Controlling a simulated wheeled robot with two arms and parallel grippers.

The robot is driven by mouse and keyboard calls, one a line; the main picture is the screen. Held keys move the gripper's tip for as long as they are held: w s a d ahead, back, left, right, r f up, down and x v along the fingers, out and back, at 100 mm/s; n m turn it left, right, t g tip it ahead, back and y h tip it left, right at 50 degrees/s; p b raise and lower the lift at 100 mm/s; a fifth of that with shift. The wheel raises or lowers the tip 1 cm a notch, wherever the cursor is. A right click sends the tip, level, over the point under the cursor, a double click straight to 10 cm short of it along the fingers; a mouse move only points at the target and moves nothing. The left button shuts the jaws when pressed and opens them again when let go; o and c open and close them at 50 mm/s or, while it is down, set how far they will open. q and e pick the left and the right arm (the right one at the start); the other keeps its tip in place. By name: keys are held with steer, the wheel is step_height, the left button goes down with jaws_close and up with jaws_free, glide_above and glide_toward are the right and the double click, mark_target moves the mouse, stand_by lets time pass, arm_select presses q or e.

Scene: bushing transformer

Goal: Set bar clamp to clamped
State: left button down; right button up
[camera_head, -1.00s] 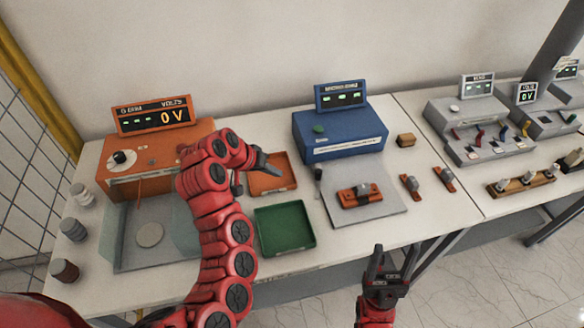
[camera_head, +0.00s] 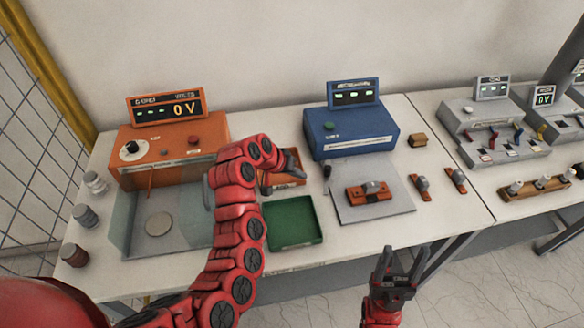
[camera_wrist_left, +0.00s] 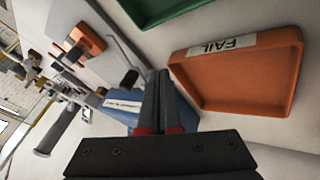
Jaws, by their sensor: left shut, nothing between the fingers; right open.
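A grey plate (camera_head: 395,203) lies in front of the blue tester (camera_head: 352,137). On it sits an orange-brown bar with a metal piece (camera_head: 369,192); it also shows in the left wrist view (camera_wrist_left: 86,40). A small dark upright handle (camera_head: 327,171) stands at the plate's back left corner and looks like the clamp's lever; it also shows in the left wrist view (camera_wrist_left: 129,82). My left gripper (camera_head: 294,161) is shut and empty, above the orange tray and left of the handle, apart from it. Its fingers (camera_wrist_left: 160,98) show together in the wrist view. My right gripper (camera_head: 389,261) is open and empty, in front of the table.
An orange FAIL tray (camera_wrist_left: 240,65) lies below my left gripper, partly hidden in the head view. A green tray (camera_head: 293,222) lies in front of it. An orange volts unit (camera_head: 172,151) stands left. Loose bars (camera_head: 422,188) lie right of the plate.

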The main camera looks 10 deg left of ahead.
mark_target(328, 174)
arm_select(q)
steer(key=shift+p+x, duration=0.4)
steer(key=shift+x, duration=0.55)
steer(key=d+p, duration=0.2)
steer(key=shift+d, duration=0.3)
steer(key=shift+d+f, duration=0.1)
steer(key=shift+d, duration=0.7)
steer(key=shift+w+f, duration=0.1)
steer(key=shift+d, duration=0.1)
